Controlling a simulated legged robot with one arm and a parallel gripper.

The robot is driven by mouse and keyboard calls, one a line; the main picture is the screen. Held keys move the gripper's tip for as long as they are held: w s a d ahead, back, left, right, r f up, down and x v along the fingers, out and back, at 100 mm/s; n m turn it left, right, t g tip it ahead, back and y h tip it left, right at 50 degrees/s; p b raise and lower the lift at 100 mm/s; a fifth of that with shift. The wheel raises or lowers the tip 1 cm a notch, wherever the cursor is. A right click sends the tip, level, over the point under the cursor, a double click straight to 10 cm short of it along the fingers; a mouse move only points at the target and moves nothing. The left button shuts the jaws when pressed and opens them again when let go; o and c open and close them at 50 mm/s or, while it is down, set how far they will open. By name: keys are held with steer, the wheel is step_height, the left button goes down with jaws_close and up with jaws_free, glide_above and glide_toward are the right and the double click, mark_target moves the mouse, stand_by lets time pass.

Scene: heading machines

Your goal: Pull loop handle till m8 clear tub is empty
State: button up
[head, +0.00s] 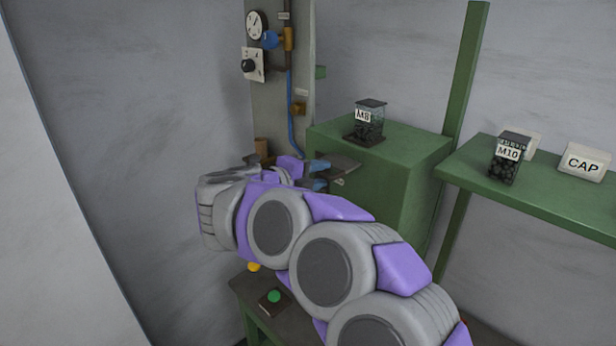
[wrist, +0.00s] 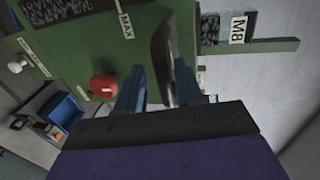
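The clear tub labelled M8 (head: 370,128) stands on top of a green cabinet and holds dark pieces. It also shows at the top right of the wrist view (wrist: 212,32). A grey curved metal piece (wrist: 163,55), which looks like the loop handle, sticks out from the cabinet. In the head view a grey metal part (head: 338,167) shows there. My gripper (wrist: 162,82) is at this piece, with its blue fingers apart on either side of it. I see a gap beside the left finger. My gripper also shows in the head view (head: 322,175), partly hidden by my arm.
The green cabinet (head: 385,175) carries a red knob (wrist: 103,85) and a MAX label. A green button (head: 274,296) sits low in front. Gauge and pipes stand behind.

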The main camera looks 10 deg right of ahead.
steer(key=b+v, duration=0.2)
steer(key=v, duration=1.5)
steer(key=shift+a, duration=0.3)
